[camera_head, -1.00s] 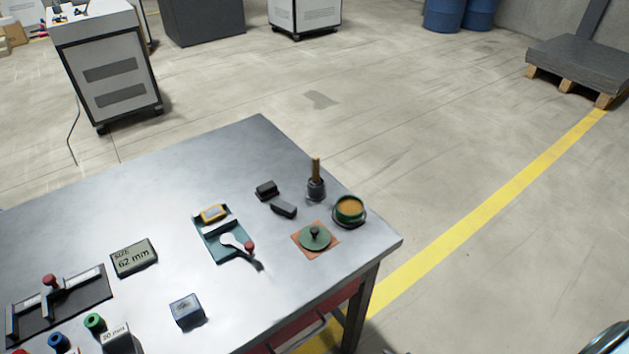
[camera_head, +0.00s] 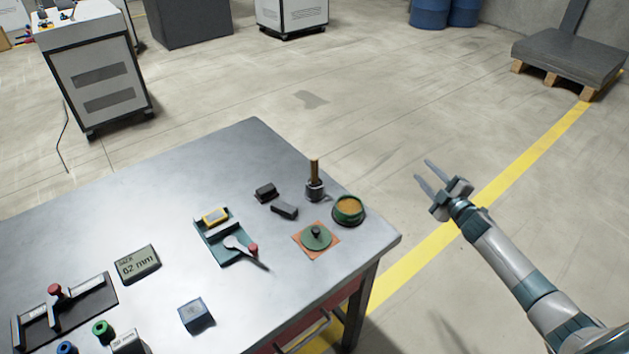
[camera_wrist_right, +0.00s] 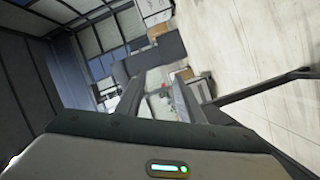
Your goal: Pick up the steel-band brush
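An upright brown wooden handle (camera_head: 314,172), which looks like the brush, stands in a small dark round holder (camera_head: 315,191) near the table's far right edge. Its lower end is hidden, and I cannot make out a steel band. My right gripper (camera_head: 421,171) is raised off the table to the right of the brush, clearly apart from it, with its two fingers spread and nothing between them. The open fingers also show in the right wrist view (camera_wrist_right: 158,88), where no brush can be made out. My left gripper is not in view.
Beside the brush are a green tin with orange contents (camera_head: 349,208), a green knobbed disc (camera_head: 316,237) on an orange square, and dark blocks (camera_head: 284,211). A teal fixture (camera_head: 222,241) and a display (camera_head: 138,263) lie left on the metal table (camera_head: 290,285). Open floor lies right of it.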

